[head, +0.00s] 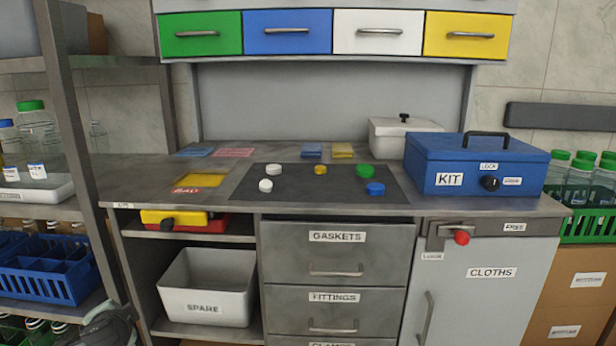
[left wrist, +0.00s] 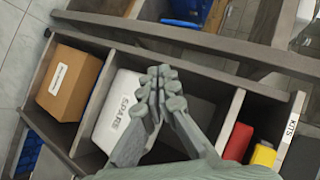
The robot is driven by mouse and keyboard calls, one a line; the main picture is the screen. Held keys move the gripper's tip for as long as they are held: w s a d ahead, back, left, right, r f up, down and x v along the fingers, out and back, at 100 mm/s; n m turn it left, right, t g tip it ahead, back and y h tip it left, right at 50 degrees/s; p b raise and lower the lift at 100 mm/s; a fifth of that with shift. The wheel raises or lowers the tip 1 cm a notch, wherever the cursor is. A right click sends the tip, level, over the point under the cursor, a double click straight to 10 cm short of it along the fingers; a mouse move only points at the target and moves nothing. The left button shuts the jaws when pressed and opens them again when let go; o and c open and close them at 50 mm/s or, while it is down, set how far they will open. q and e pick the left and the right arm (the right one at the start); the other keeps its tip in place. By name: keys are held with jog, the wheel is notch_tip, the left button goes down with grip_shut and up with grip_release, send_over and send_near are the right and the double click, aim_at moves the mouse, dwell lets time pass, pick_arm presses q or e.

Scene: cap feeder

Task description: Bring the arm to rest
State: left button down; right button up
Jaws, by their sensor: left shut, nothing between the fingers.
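My left gripper (left wrist: 162,85) is shut and empty in the left wrist view. Its fingertips appear in front of the white SPARE bin (left wrist: 120,112), which stands on a lower shelf of the bench. I cannot tell the distance between them. In the head view only a grey part of my left arm shows at the bottom left edge, in front of the lower shelves. The SPARE bin (head: 207,287) also shows there and looks empty. My right gripper is in neither view.
The workbench has a dark mat (head: 318,190) with several caps. A blue KIT box (head: 476,172) stands at the right. A shelf rack with a blue crate (head: 47,268) stands left, close to my left arm. A cardboard box (left wrist: 68,82) sits beside the SPARE bin.

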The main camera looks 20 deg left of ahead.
pick_arm(q)
jog(key=s+d+f+m+g+h, duration=0.3)
jog(key=s+d+f, duration=0.3)
jog(key=s+f, duration=0.35)
jog(key=s+d+f+n+g+h, duration=0.1)
jog(key=s+d+f+n+h, duration=0.1)
jog(key=d+f, duration=0.4)
jog(key=s+d+f+n+h+p, duration=0.1)
jog(key=s+d+f+n+h, duration=0.2)
jog(key=d+f, duration=0.4)
jog(key=d, duration=0.8)
jog(key=shift+s+f+n+g, duration=0.25)
jog(key=shift+f+n+g, duration=0.05)
jog(key=shift+g, duration=0.1)
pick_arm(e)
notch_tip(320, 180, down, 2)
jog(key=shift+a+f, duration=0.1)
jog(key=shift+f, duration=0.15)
